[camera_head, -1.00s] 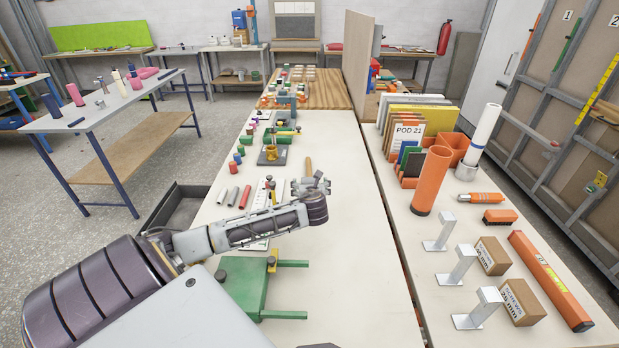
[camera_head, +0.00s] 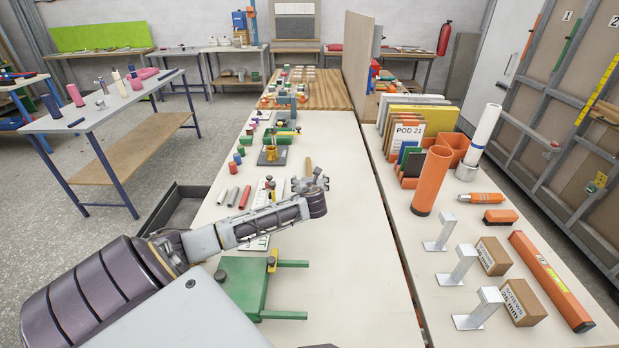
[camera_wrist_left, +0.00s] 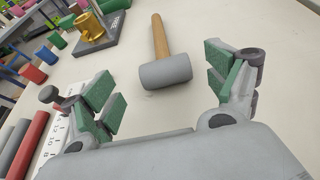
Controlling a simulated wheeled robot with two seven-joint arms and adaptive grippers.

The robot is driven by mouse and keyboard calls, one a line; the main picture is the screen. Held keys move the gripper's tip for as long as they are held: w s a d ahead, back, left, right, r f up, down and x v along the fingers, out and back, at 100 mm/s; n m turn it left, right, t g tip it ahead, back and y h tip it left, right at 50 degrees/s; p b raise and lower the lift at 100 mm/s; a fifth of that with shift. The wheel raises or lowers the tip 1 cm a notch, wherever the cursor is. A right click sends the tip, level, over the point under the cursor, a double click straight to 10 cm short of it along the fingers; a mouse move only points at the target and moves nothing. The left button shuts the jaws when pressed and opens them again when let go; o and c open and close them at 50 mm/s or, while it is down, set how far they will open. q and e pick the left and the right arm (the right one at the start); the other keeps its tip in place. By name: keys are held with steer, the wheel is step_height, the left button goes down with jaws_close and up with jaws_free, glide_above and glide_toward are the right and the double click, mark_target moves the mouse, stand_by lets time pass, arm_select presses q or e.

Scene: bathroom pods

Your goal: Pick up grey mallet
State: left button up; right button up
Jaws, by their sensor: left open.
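The grey mallet lies on the white table, with a grey cylindrical head (camera_wrist_left: 166,71) and a wooden handle (camera_wrist_left: 160,36) pointing away in the left wrist view. In the head view its handle (camera_head: 308,166) shows just beyond my left gripper (camera_head: 308,184), and its head is mostly hidden. In the left wrist view my left gripper (camera_wrist_left: 167,88) is open, with its green-padded fingers spread to either side of the mallet head and nothing between the pads. The mallet head appears a little ahead of the fingers. My right gripper is not in view.
A brass part on a dark base (camera_head: 272,155) stands left of the mallet. Grey and red cylinders (camera_head: 245,197) and a marked white sheet lie nearer left. A green stand (camera_head: 245,285) is in front. The table right of the mallet is clear.

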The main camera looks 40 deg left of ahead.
mark_target(310, 177)
arm_select(q)
steer(key=shift+x, duration=2.25)
steer(key=shift+w+r, duration=0.1)
steer(key=shift+w, duration=0.15)
steer(key=shift+w+a, duration=0.1)
steer(key=c, duration=1.1)
steer(key=shift+c, duration=1.2)
steer(key=shift+r, duration=0.2)
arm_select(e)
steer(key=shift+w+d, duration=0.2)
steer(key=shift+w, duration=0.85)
